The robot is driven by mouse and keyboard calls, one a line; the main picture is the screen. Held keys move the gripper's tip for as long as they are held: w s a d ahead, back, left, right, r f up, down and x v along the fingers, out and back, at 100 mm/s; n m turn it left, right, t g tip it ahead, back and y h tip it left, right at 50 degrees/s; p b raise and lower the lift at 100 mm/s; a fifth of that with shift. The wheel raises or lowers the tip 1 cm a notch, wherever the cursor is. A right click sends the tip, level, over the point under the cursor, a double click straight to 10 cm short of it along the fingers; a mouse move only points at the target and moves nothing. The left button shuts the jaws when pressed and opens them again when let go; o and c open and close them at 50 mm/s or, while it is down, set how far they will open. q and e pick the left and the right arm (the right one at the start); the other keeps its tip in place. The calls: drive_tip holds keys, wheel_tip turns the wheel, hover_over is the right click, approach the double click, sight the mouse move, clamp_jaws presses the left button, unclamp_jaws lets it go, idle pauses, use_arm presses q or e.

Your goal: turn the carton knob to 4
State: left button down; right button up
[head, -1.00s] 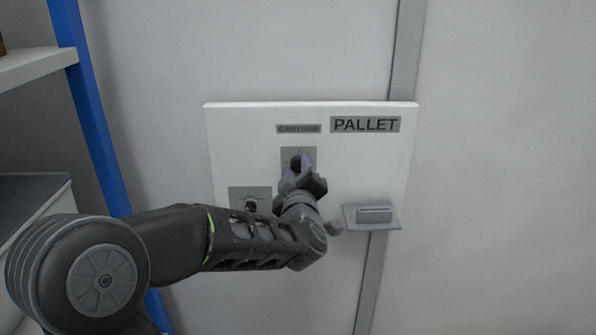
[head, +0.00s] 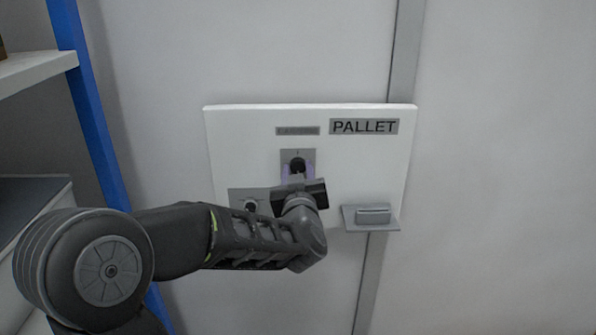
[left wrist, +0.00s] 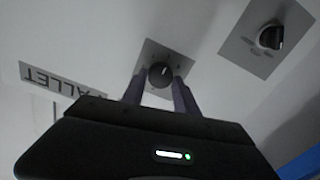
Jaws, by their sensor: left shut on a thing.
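The carton knob (head: 297,164) is a round black knob on a small grey plate, under a small grey label too blurred to read clearly. It also shows in the left wrist view (left wrist: 160,75), with a light pointer mark on its face; the numbers around it are too small to read. My left gripper (head: 298,173) reaches up to it from below. In the left wrist view, the two fingers of my left gripper (left wrist: 158,88) stand on either side of the knob, shut on it. The right gripper is out of view.
A white panel (head: 375,165) on the wall carries a PALLET label (head: 364,126). A second black knob (head: 251,206) sits lower left, partly behind my arm. A grey holder (head: 372,216) juts out at lower right. A blue post (head: 92,120) and shelf stand left.

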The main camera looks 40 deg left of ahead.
use_arm(q)
drive_tip(key=c, duration=0.9)
unclamp_jaws()
drive_tip(key=shift+c, duration=0.2)
drive_tip(key=shift+s, duration=0.1)
drive_tip(key=b+v, duration=0.1)
drive_tip(key=v, duration=0.6)
drive_tip(key=shift+s+d, duration=0.2)
drive_tip(key=shift+d, duration=0.05)
